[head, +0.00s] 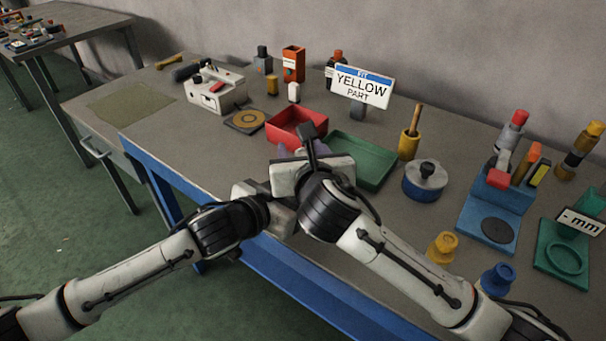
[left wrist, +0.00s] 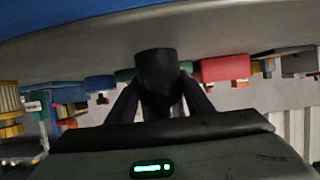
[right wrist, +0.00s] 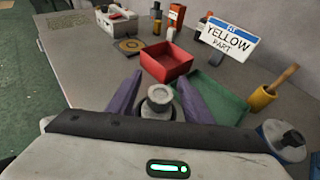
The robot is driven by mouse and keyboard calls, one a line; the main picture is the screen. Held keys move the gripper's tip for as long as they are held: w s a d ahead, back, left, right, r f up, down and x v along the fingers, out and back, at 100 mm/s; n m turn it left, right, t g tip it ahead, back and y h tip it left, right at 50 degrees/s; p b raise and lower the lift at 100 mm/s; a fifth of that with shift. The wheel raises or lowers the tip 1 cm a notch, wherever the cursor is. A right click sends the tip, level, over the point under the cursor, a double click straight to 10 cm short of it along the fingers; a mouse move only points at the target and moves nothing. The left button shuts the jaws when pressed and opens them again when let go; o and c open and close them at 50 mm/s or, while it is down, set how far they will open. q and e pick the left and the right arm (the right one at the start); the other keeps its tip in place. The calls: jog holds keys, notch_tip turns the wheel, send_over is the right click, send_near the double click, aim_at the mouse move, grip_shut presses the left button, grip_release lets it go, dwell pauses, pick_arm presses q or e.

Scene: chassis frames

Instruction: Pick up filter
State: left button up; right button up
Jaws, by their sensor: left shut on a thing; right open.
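A dark cylindrical part, apparently the filter (left wrist: 157,68), stands between the fingers of my left gripper (left wrist: 160,84) in the left wrist view. That gripper is shut on it. In the right wrist view, a grey round-capped part (right wrist: 159,94) sits between the purple fingers of my right gripper (right wrist: 160,80). These fingers are open on either side of it. It looks like the same part from another side, but I cannot be sure. In the head view both grippers meet at the table's front edge, and my wrists hide the held part.
A red bin (head: 296,128) and a green tray (head: 362,160) lie just beyond the grippers. A yellow-part sign (head: 361,87) stands behind. A blue round tin (head: 425,181), a yellow cup (head: 409,146) and blue and green fixtures are to the right. The table's left part has free room.

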jog(key=shift+w+a+f, duration=0.15)
jog(key=shift+w, duration=0.5)
jog(key=c, duration=1.2)
pick_arm(q)
jog(key=o, duration=1.3)
pick_arm(e)
jog(key=shift+o, duration=0.2)
notch_tip(320, 180, up, 10)
